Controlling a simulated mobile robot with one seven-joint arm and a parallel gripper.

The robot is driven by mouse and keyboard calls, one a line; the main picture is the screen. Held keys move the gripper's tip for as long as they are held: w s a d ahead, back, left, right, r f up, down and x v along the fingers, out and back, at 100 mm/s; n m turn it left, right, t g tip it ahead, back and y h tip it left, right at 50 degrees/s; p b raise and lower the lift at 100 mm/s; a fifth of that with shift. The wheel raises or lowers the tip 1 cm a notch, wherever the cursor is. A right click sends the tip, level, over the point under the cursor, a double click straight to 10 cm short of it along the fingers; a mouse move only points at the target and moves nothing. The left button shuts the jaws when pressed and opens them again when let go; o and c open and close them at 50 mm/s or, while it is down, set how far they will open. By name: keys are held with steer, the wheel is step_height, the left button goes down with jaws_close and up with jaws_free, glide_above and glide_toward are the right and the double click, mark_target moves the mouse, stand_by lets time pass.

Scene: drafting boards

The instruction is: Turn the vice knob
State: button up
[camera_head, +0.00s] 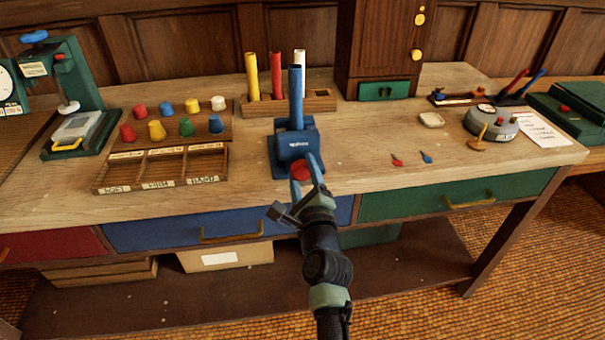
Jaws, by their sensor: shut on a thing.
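The blue vice (297,144) stands near the front edge of the wooden bench, left of the picture's middle. A blue rod (295,96) stands upright in it. Its red knob (301,171) faces the front, partly hidden by my gripper. My gripper (304,172) reaches up from below, with its light blue fingers on either side of the red knob. The fingers are shut on the knob.
A wooden block (318,103) with yellow, red and white sticks stands behind the vice. A sorting tray (160,172) with compartments and several coloured pegs are to the left. Red and blue small keys (397,160) lie to the right. Bench surface between is clear.

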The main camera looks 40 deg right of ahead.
steer(key=n+b, duration=0.1)
steer(key=n, duration=0.4)
steer(key=shift+f+n, duration=0.1)
steer(key=shift+n, duration=0.2)
steer(key=n+b, duration=0.2)
steer(key=n, duration=0.3)
steer(key=shift+n, duration=0.3)
steer(key=n+b, duration=0.2)
steer(key=n, duration=0.4)
steer(key=shift+b, duration=0.35)
steer(key=n+b, duration=0.2)
steer(key=n, duration=0.3)
steer(key=shift+n, duration=0.3)
steer(key=n+b, duration=0.1)
steer(key=n, duration=0.4)
steer(key=n+b, duration=0.1)
steer(key=n, duration=0.4)
steer(key=shift+a, duration=0.1)
steer(key=n+b, duration=0.1)
steer(key=n, duration=0.4)
steer(key=shift+n+b, duration=0.4)
steer(key=shift+n, duration=2)
